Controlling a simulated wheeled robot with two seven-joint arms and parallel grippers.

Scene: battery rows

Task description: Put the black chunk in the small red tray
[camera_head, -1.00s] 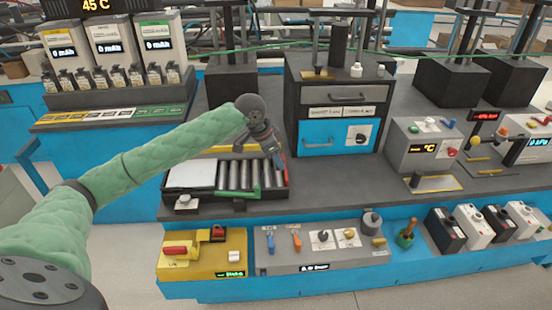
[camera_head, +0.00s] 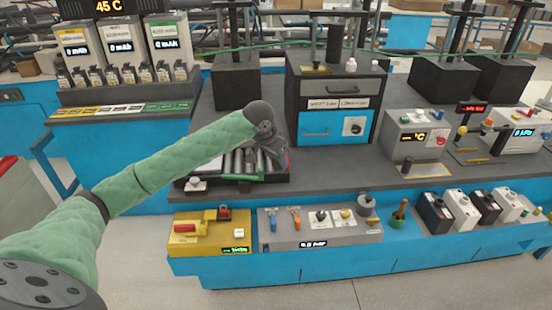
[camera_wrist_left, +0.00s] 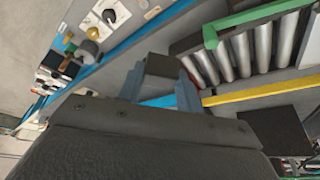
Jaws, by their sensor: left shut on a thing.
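My left gripper (camera_head: 282,158) is over the right end of the roller bed in the head view, partly hidden by its own wrist. In the left wrist view the two blue-grey fingers of my left gripper (camera_wrist_left: 160,88) are shut on a black chunk (camera_wrist_left: 164,66). The chunk is dark, blocky and held between the fingertips. In the head view I cannot make the chunk out. I cannot pick out the small red tray with certainty in either view. My right gripper is not in view.
The roller bed (camera_wrist_left: 237,58) has a green bar (camera_wrist_left: 255,16) and a yellow strip (camera_wrist_left: 262,91) beside it. A cabinet with a blue drawer (camera_head: 322,129) stands behind to the right. A yellow box (camera_head: 190,240) and a grey control panel (camera_head: 335,231) are below, in front.

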